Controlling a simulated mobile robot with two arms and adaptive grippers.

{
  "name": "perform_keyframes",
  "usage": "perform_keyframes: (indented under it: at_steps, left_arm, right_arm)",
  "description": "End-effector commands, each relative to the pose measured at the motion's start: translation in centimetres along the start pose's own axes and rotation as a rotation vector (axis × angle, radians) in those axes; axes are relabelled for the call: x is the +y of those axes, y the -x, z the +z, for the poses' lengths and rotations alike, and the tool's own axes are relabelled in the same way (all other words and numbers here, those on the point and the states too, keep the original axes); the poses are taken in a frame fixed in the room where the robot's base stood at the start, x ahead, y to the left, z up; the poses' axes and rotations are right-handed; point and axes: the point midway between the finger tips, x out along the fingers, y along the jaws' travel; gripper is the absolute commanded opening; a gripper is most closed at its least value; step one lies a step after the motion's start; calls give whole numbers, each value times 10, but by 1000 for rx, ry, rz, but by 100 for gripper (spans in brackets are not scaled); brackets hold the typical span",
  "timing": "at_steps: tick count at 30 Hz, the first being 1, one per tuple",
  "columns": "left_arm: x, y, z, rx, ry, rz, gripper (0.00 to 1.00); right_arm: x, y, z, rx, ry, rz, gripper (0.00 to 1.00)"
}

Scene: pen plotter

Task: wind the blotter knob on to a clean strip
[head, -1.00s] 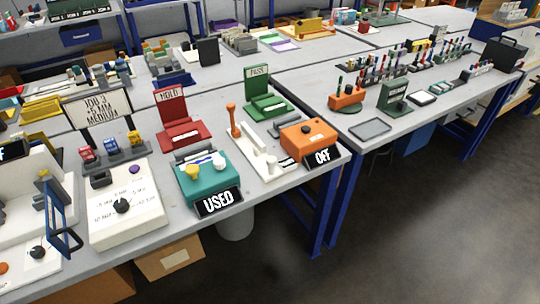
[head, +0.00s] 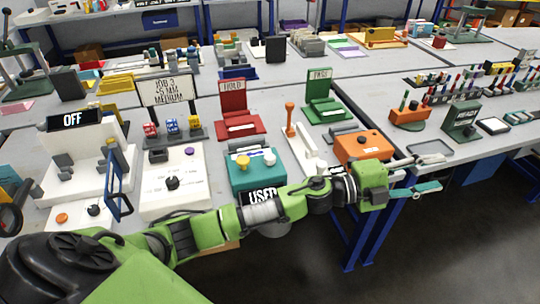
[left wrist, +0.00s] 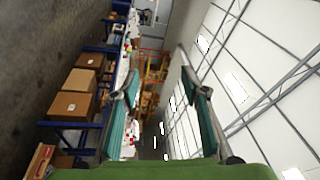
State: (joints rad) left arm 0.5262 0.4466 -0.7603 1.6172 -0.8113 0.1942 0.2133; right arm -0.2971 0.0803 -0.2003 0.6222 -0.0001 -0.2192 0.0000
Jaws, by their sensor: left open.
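The teal blotter box (head: 246,179) stands near the front edge of the bench in the head view. It has a yellow knob (head: 243,162) and a white knob (head: 269,159) on top. Its black sign (head: 262,196) reads USED and is partly hidden by my left arm. My left gripper (head: 438,172) is open and empty, past the bench's front edge, well to the right of the box. In the left wrist view its two teal-padded fingers (left wrist: 160,80) are spread with nothing between them; the blotter does not show there. My right gripper is not in view.
An orange box (head: 362,146) and a white stand with an orange lever (head: 290,120) are right of the blotter. A white panel with a black knob (head: 172,183) is left of it. Red HOLD (head: 233,95) and green PASS (head: 319,85) stands are behind. Free floor lies right.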

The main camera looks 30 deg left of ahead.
Motion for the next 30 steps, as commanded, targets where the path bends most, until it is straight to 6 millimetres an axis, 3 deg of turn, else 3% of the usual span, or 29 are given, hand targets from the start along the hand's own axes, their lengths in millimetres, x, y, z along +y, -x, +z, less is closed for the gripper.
perform_keyframes:
  at_steps: [1,3,5,8,11,15,18,21,25,30]
  left_arm:
    - [-8,-7,-16,95,-110,47,41]
    - [-2,-8,-28,218,-244,144,41]
    - [10,-2,-26,309,-355,258,41]
    - [29,26,4,427,-526,507,41]
    - [31,77,62,479,-658,815,41]
    - [-8,175,150,432,-720,1247,41]
    - [-51,241,190,353,-689,1485,41]
    - [-86,288,208,282,-640,1637,41]
    - [-110,321,216,231,-594,1733,41]
    - [-102,331,220,223,-580,1756,41]
  right_arm:
    - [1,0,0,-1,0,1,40]
    - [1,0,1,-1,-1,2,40]
    - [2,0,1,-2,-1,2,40]
    - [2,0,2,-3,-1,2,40]
    - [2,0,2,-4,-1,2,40]
    - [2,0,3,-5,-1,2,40]
    - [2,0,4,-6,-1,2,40]
    - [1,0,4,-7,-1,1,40]
    - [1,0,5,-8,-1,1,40]
    - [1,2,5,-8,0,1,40]
